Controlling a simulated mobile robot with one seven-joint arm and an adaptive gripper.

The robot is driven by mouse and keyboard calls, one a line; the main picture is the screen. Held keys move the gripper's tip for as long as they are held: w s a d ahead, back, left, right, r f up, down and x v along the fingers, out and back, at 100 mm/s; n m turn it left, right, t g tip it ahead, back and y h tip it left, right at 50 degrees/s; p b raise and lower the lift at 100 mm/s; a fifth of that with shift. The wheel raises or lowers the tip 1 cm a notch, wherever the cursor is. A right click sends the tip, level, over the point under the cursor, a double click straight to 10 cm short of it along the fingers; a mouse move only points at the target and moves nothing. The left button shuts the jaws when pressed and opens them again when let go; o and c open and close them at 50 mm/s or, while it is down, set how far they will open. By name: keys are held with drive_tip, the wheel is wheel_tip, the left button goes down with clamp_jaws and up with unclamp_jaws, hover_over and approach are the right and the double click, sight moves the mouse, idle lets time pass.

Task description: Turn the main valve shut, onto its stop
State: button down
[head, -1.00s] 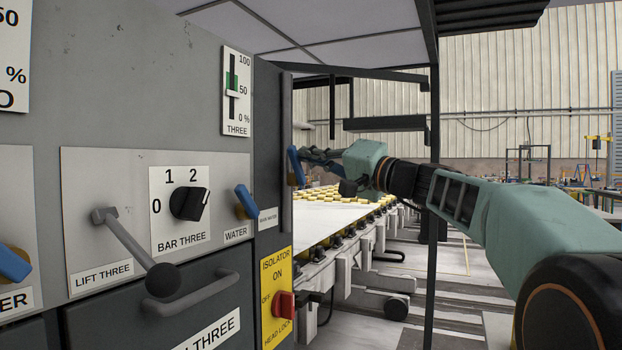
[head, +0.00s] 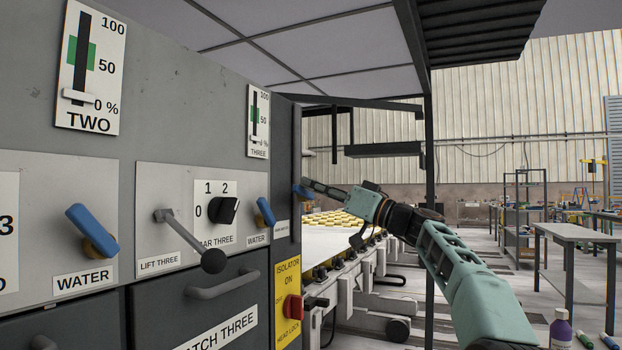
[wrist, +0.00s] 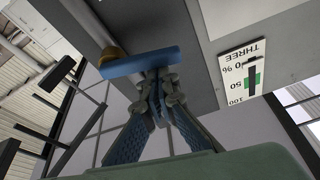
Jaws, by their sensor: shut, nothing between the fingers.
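The main valve has a blue lever (head: 304,191) on the dark side panel, beside a small label that seems to read MAIN WATER (head: 282,227). In the wrist view its blue lever (wrist: 135,63) lies almost level across the picture, with a brass fitting (wrist: 108,54) behind its left part. My gripper (head: 309,183) is at the lever, its fingers together with nothing between them. In the wrist view my fingertips (wrist: 158,76) meet the lever's lower edge, right of its middle; whether they touch is unclear. Gauge THREE (head: 258,121) has its slider near 0 %.
Two other blue WATER levers (head: 91,231) (head: 265,212) stand tilted on the front panels. A ball-ended lift lever (head: 212,261) juts out below, near a red isolator knob (head: 293,307). A dark roof post (head: 429,150) stands behind my arm.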

drive_tip(key=shift+s+a+f+n+g+b, duration=0.1)
drive_tip(key=shift+f+n+g+b, duration=0.25)
drive_tip(key=shift+f+n, duration=0.5)
idle(0.3)
